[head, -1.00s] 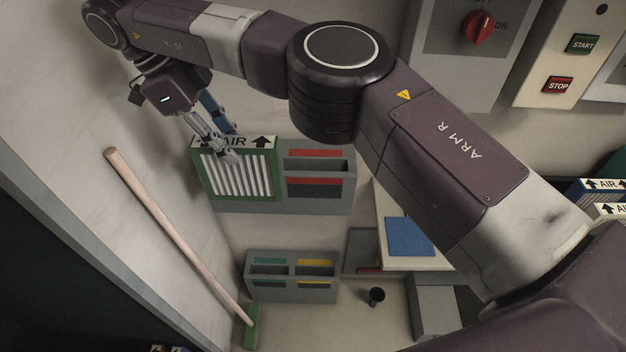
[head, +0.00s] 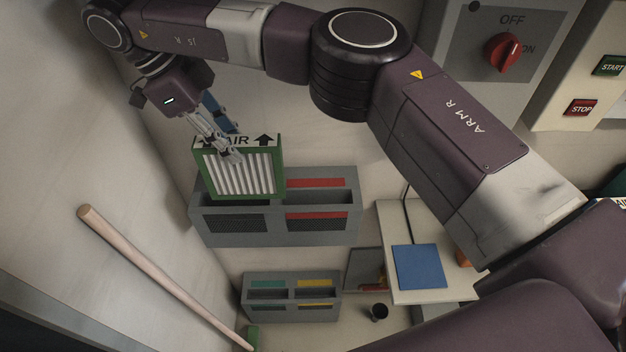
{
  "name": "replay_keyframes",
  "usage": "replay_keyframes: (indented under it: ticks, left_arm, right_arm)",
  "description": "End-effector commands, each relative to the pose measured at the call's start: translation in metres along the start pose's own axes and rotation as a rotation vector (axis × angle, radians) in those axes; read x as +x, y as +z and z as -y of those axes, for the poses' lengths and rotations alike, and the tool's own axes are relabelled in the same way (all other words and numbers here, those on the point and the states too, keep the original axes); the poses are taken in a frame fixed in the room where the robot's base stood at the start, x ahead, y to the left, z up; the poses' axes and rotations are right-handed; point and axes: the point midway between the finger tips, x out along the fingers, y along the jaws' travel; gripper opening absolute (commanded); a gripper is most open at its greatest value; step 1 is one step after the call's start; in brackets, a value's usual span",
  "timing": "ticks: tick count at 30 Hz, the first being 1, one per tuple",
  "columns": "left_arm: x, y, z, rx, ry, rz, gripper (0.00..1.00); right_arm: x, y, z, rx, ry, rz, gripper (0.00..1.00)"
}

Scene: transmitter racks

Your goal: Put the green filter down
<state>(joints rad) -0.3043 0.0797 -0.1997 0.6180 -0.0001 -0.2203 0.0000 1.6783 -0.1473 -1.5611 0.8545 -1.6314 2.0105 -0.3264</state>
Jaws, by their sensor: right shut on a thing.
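The green filter (head: 240,175) has a green frame, white pleats and a white top strip marked AIR with arrows. My right gripper (head: 232,156) is shut on its top edge. The filter is upright at the left part of a grey wall rack (head: 275,236) with two slots. Its lower edge is at the left slot's opening; whether it is inside or in front of the slot I cannot tell for sure. The right slot, with red labels, looks empty. My left gripper is not in view.
A lower grey rack (head: 292,310) has teal and yellow labels. A wooden-handled broom (head: 150,270) leans at the left. A blue square (head: 418,266) lies on a white table (head: 390,225). A black cup (head: 379,312) stands below. A red switch (head: 501,52) is at the upper right.

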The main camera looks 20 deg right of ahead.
Motion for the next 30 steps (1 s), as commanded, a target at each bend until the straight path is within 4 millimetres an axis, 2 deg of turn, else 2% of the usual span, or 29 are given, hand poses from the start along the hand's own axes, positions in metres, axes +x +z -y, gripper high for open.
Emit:
replay_keyframes:
  ticks: [5,8,16,23,30]
  left_arm:
    - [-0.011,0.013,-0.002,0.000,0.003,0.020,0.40]
    - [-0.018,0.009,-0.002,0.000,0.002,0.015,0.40]
    - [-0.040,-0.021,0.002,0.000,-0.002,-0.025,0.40]
    - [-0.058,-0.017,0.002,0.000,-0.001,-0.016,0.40]
    - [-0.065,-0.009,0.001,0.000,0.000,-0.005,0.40]
  right_arm:
    - [0.009,-0.028,0.002,0.000,0.002,0.000,0.00]
    - [0.016,-0.045,0.003,0.001,0.003,0.000,0.00]
    - [0.037,-0.097,0.005,0.002,0.004,0.000,0.00]
    - [0.056,-0.142,0.007,0.002,0.004,0.000,0.00]
    - [0.096,-0.122,0.004,-0.002,0.007,0.000,0.00]
